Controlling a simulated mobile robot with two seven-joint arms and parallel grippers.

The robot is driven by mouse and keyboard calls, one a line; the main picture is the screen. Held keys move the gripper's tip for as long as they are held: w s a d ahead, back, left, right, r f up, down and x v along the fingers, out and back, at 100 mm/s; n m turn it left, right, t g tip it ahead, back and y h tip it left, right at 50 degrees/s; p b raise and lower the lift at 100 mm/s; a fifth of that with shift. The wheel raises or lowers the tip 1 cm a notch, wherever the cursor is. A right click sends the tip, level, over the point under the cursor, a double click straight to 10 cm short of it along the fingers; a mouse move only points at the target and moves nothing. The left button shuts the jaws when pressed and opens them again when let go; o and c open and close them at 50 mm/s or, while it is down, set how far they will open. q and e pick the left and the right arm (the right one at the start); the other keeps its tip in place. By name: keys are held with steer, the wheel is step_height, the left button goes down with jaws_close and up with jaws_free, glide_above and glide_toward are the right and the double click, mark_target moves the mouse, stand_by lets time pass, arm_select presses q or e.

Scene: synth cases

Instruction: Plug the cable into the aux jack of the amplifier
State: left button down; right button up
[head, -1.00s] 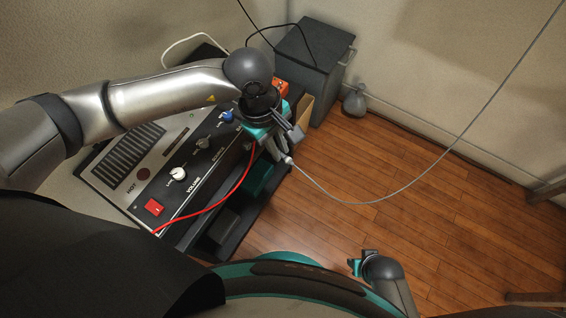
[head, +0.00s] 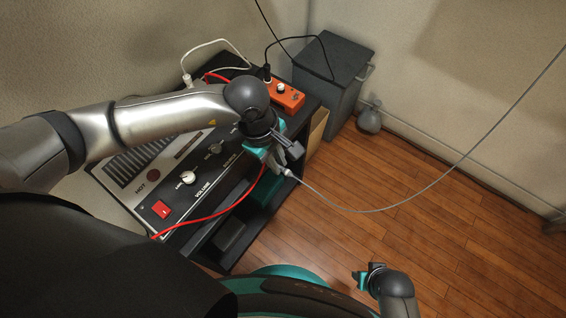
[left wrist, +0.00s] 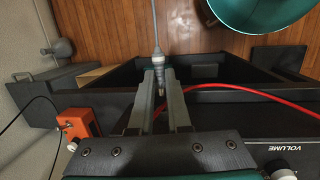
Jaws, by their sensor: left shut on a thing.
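The grey cable (head: 415,200) hangs in an arc over the floor and ends in a light plug held by my left gripper (head: 284,166). In the left wrist view the plug (left wrist: 159,62) sits between the two fingertips (left wrist: 158,78), its metal tip pointing back between the fingers. The amplifier (head: 205,185) has a dark control strip with knobs, a red switch and the word VOLUME. My left gripper is above its right front edge, the plug apart from the panel. The aux jack cannot be made out. My right gripper (head: 365,279) is low over the floor; its jaws are unclear.
A red cable (head: 212,216) crosses the amplifier's front, running close to my left gripper. An orange pedal (head: 286,96) and a white cable (head: 205,46) are at the back. A dark cabinet (head: 325,75) stands behind. Open wood floor (head: 450,240) lies to the right.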

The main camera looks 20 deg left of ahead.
arm_select(q)
steer(key=shift+w+a, duration=0.15)
steer(key=shift+a, duration=0.25)
arm_select(e)
steer(key=shift+w+a+r, duration=0.15)
steer(key=shift+w+r, duration=0.1)
steer(key=shift+r, duration=0.1)
arm_select(q)
steer(key=shift+b, duration=0.3)
arm_select(e)
steer(key=shift+s+f, duration=0.15)
steer(key=shift+f, duration=0.25)
stand_by(0.5)
arm_select(q)
steer(key=shift+w+a+b, duration=0.15)
steer(key=shift+w+a, duration=0.05)
steer(key=shift+a, duration=0.35)
steer(key=shift+w+a+b, duration=0.15)
steer(key=shift+w+a, duration=0.05)
steer(key=shift+a, duration=0.35)
arm_select(e)
steer(key=shift+f, duration=0.25)
arm_select(q)
steer(key=c, duration=0.8)
jaws_free()
